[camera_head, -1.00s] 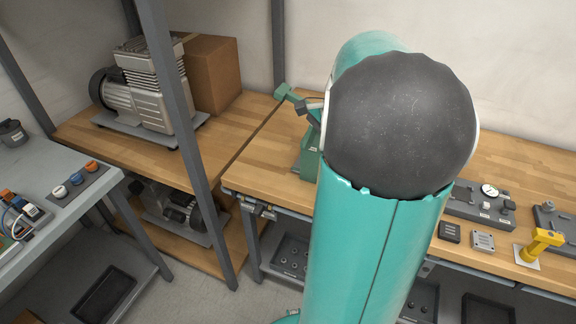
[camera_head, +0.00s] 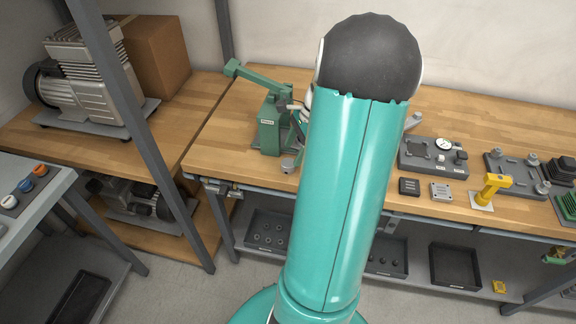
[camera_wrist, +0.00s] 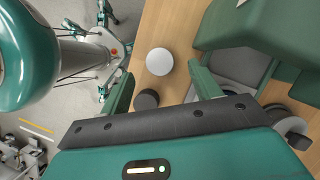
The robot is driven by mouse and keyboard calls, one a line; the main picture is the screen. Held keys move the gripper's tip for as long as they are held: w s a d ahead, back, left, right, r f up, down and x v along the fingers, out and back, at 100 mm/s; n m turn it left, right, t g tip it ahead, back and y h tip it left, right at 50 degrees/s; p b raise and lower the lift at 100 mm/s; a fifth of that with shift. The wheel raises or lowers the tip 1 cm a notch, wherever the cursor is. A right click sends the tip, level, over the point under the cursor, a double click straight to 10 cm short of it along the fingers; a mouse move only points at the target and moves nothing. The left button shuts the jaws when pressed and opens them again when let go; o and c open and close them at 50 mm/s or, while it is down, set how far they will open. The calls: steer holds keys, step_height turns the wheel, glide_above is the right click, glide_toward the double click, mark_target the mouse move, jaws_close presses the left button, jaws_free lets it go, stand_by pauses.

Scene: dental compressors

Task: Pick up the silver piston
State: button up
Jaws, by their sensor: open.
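In the wrist view, a pale silver round piece (camera_wrist: 160,61), which looks like the silver piston seen from above, stands on the wooden bench. A dark round piece (camera_wrist: 146,99) is just below it in the picture. My gripper (camera_wrist: 161,86) is open and empty, with one green finger on each side of these two pieces in the picture. How high the fingers are above the bench is hard to tell. In the head view my arm hides most of the gripper, and I cannot make out the piston for sure.
A green press (camera_head: 270,128) stands on the bench left of my arm; green press-like bodywork (camera_wrist: 245,25) is close to the right finger. Right of my arm are a gauge plate (camera_head: 433,157), small blocks and a yellow tool (camera_head: 490,187). A grey shelf post (camera_head: 120,110) rises at left.

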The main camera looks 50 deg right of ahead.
mark_target(289, 162)
steer(key=x, duration=0.4)
steer(key=shift+f, duration=0.4)
steer(key=shift+c, duration=0.2)
steer(key=c, duration=1)
steer(key=shift+c, duration=0.3)
steer(key=shift+r, duration=0.15)
